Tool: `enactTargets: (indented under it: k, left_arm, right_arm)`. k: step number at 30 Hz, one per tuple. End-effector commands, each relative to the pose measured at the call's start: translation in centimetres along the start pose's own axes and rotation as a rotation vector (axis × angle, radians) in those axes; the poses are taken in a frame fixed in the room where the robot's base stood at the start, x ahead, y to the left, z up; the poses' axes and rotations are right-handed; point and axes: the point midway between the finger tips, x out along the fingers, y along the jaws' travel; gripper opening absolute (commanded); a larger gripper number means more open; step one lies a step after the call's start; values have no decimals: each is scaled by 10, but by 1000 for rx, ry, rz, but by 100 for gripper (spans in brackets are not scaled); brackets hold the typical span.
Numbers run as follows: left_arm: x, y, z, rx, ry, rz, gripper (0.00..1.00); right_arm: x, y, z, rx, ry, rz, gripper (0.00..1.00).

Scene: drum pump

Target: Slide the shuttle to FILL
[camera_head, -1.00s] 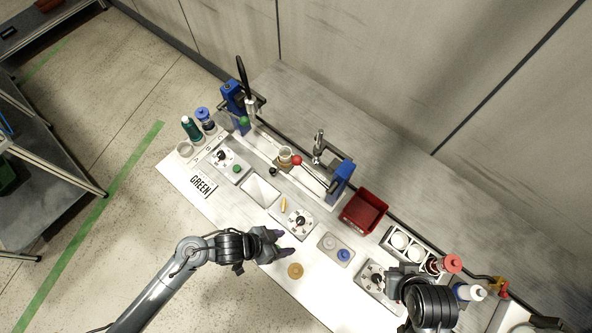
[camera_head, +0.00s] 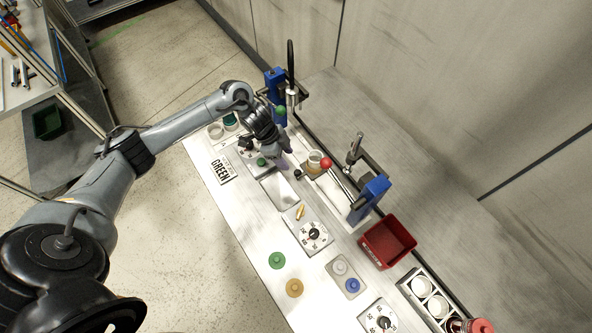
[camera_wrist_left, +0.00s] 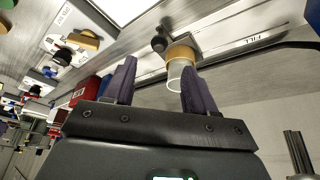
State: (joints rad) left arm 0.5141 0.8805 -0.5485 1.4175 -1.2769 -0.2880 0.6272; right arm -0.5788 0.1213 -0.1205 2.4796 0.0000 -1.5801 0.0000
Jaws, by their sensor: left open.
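The shuttle carries a clear cup in a tan ring (camera_head: 316,160) and sits on the rail at the back of the bench. Its small black knob (camera_head: 298,174) sticks out toward the front. My left gripper (camera_head: 281,158) is open and empty, just left of the shuttle. In the left wrist view the cup (camera_wrist_left: 177,74) shows between the two finger tips (camera_wrist_left: 158,68), beyond them, with the black knob (camera_wrist_left: 159,43) beside it. The FILL label (camera_wrist_left: 252,40) is on the rail plate, to the right of the shuttle in that view. My right gripper is out of view.
A blue post with a green ball (camera_head: 281,110) stands behind my left gripper. A red ball (camera_head: 326,163) is close to the cup. A second blue post (camera_head: 369,198) and a red bin (camera_head: 387,242) stand to the right. Dials and coloured discs lie along the front.

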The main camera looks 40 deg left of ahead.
Motion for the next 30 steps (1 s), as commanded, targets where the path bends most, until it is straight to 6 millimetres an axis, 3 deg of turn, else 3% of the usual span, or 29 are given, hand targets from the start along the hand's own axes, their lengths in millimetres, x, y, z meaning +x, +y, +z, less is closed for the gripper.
enactTargets:
  k: [9, 15, 30]
  left_arm:
    - [53, 1, 0, -2, 0, 3, 56]
    - [77, 1, 0, -2, 1, 1, 56]
    - [88, 1, 0, 1, 0, 0, 56]
  right_arm:
    - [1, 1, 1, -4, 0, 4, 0]
    - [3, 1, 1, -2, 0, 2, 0]
    - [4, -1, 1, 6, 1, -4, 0]
